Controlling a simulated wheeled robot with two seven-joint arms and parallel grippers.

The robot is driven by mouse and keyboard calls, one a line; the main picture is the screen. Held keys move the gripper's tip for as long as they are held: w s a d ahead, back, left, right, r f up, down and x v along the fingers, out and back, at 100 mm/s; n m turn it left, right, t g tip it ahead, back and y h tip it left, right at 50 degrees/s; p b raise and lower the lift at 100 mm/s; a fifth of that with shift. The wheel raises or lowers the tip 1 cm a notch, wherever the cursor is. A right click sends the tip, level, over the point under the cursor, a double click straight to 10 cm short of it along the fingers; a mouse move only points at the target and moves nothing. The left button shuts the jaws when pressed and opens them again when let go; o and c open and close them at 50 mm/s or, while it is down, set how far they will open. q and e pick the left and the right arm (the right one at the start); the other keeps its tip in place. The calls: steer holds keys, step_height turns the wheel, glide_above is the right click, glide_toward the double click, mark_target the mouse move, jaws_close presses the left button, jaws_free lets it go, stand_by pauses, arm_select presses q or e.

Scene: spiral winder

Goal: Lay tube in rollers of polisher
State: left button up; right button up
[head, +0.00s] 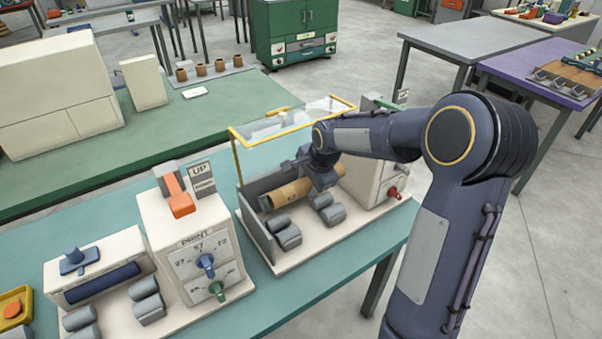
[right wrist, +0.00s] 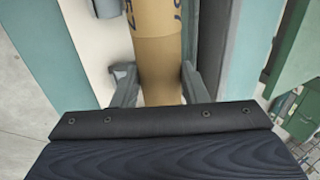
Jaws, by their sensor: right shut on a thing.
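The tube (head: 291,193) is tan cardboard with dark printed marks. In the head view it lies roughly level over the polisher (head: 305,247), whose grey rollers (head: 287,232) show in front of it. My right gripper (head: 322,178) reaches down from the right and is shut on the tube. In the right wrist view the tube (right wrist: 159,60) runs between the two grey fingers (right wrist: 158,85). I cannot tell whether the tube touches the rollers. My left gripper is not in view.
A raised clear guard with a yellow frame (head: 238,165) stands behind the tube. A cream printer unit (head: 190,245) with knobs stands to the left, with a smaller roller unit (head: 100,265) beside it. Upright tan tubes (head: 200,70) stand on a green table behind.

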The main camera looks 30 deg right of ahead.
steer(key=shift+w+f, duration=0.15)
steer(key=shift+w, duration=0.25)
steer(key=shift+s+f+b, duration=0.3)
steer(key=shift+s+b, duration=0.1)
steer(key=shift+f, duration=0.35)
step_height(320, 180, down, 8)
steer(key=b, duration=0.6)
steer(key=shift+w+f+b, duration=0.1)
steer(key=shift+b, duration=0.3)
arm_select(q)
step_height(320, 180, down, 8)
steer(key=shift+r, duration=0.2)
arm_select(e)
steer(key=o, duration=1.1)
steer(key=shift+c, duration=0.2)
